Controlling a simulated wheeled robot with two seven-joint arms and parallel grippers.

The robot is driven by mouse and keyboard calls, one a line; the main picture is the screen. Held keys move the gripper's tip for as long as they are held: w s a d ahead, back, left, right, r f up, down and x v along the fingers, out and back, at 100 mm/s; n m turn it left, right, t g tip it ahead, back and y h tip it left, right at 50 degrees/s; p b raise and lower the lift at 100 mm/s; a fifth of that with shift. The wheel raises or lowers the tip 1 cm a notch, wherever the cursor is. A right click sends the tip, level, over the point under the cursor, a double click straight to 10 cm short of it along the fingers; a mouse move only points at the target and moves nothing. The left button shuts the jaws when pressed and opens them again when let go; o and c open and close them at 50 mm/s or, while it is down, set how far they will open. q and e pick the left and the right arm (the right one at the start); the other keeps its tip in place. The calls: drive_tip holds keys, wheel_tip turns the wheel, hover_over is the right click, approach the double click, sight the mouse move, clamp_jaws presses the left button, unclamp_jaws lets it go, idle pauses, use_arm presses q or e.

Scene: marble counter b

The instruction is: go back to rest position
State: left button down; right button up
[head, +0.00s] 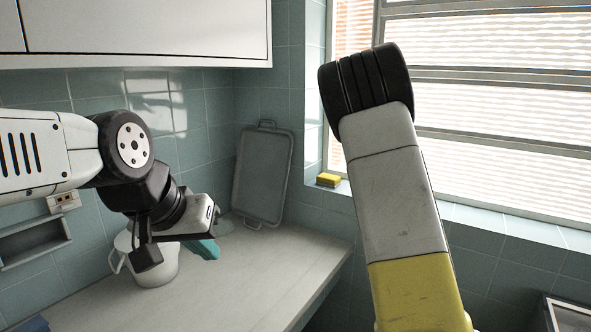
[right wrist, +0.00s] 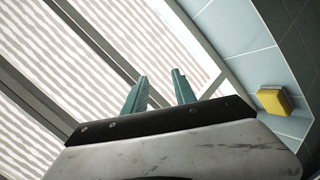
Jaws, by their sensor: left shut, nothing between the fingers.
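My left arm comes in from the left in the head view, bent downward at the wrist. My left gripper (head: 205,250) has teal fingers, shut and empty, above the counter beside a white pot. My right arm, white, black and yellow, rises through the right half of the head view, and its gripper does not show there. In the right wrist view my right gripper (right wrist: 160,88) has its two teal fingers apart with nothing between them, in front of the window blinds.
The white pot (head: 155,263) stands on the marble counter (head: 255,262). A grey tray (head: 262,175) leans in the corner. A yellow sponge (head: 328,180) lies on the window sill; it also shows in the right wrist view (right wrist: 273,101). A white cabinet (head: 150,30) hangs above the counter.

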drive_tip(key=s+f+m+g+y, duration=0.25)
drive_tip(key=s+f, duration=0.25)
drive_tip(key=s, duration=0.3)
drive_tip(key=s+a+f+y, duration=0.1)
drive_tip(key=s+a, duration=0.5)
drive_tip(key=s, duration=0.6)
drive_tip(key=s+a+y, duration=0.4)
drive_tip(key=s+a, duration=0.3)
drive_tip(key=s, duration=0.5)
drive_tip(key=s+a+f+y, duration=0.1)
drive_tip(key=s+a+y, duration=0.2)
drive_tip(key=s+a, duration=0.4)
drive_tip(key=s+m, duration=0.1)
drive_tip(key=s, duration=0.4)
drive_tip(key=shift+s+f, duration=0.3)
drive_tip(key=shift+a, duration=0.1)
